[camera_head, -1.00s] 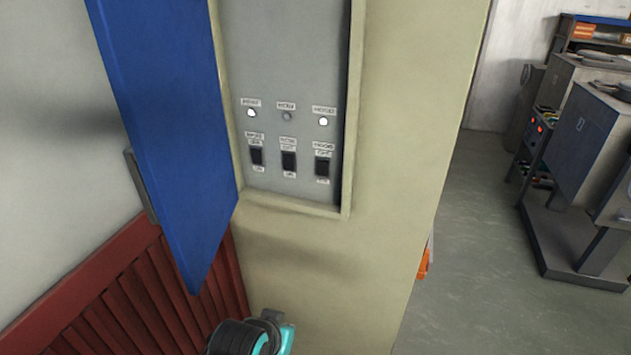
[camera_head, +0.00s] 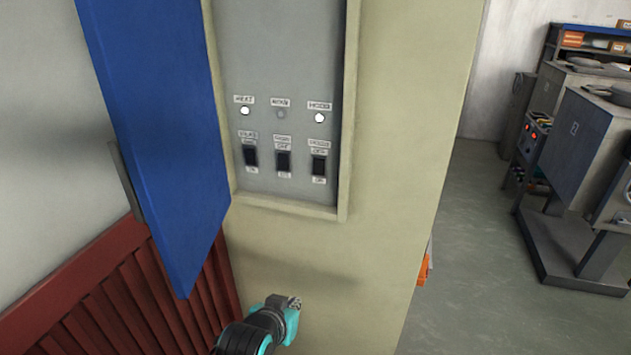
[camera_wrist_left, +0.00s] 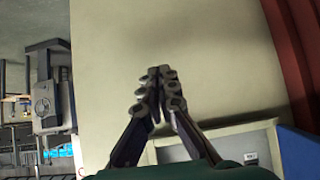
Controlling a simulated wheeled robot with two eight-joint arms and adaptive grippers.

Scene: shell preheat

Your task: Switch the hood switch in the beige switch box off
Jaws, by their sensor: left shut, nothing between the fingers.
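The beige switch box (camera_head: 343,205) is open, with a grey panel inside and a blue door swung to the left. Three black rocker switches sit in a row. The rightmost one is the hood switch (camera_head: 318,165), its label seeming to read HOOD. A white lit lamp (camera_head: 319,118) sits above it. Which way the rocker is tipped is too small to tell. My left gripper (camera_head: 293,301) is below the box, in front of the beige wall, apart from the switches. The left wrist view shows its fingers (camera_wrist_left: 160,76) together and empty. My right gripper is not in view.
The blue door (camera_head: 150,130) hangs left of the panel. Red slatted panelling (camera_head: 130,305) is at the lower left. Two other switches (camera_head: 283,161) stand close beside the hood switch. Grey machines (camera_head: 590,150) stand far right across open floor. The space before the panel is clear.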

